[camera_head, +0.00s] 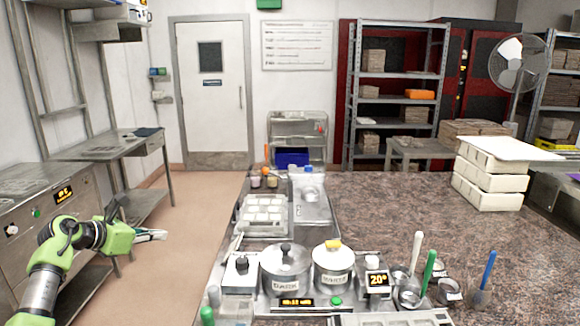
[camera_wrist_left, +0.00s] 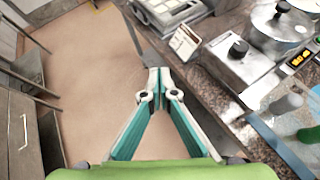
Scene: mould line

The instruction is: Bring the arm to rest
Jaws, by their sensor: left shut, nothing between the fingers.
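My left arm with its green gripper comes in from the left in the head view. The left gripper (camera_head: 160,235) is held over the floor gap, left of the granite-topped counter (camera_head: 400,215), and points right. In the left wrist view the left gripper (camera_wrist_left: 160,75) has its fingertips together, with nothing between them. The floor lies below it and the counter's edge is to its right. It appears to touch nothing. My right gripper does not show.
Two lidded pots, dark (camera_head: 286,268) and white (camera_head: 333,262), stand at the counter's front. A mould tray (camera_head: 263,215) lies behind them. A steel cabinet (camera_head: 50,205) stands left. Floor (camera_head: 200,205) between is clear.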

